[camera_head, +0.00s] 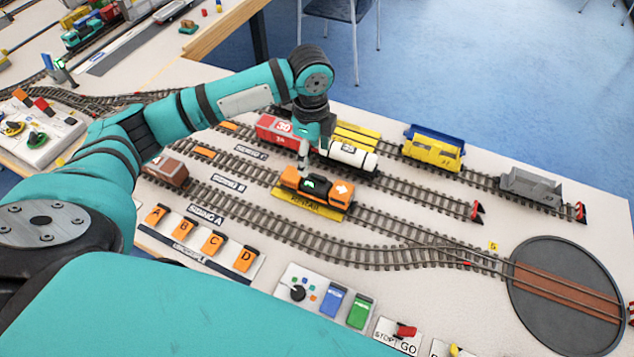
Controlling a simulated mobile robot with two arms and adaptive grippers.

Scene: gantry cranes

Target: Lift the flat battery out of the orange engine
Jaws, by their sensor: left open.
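The orange engine (341,193) stands on a track in the middle of the table, beside a yellow strip with lettering (309,205). A dark part with a green mark (314,185) sits in the top of the engine; it looks like the battery, but it is too small to be certain. My left arm reaches in from the left, and my left gripper (303,162) points down just above the left half of the engine. It is open and empty. I cannot tell whether its fingertips touch the engine. My right gripper is out of view.
Behind the gripper stand a red wagon (277,130) and a white tank wagon (352,156). A yellow wagon (432,152) and a grey wagon (531,187) are further right. A turntable (540,310) lies at right. Orange switches (212,242) and a control panel (317,283) line the front.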

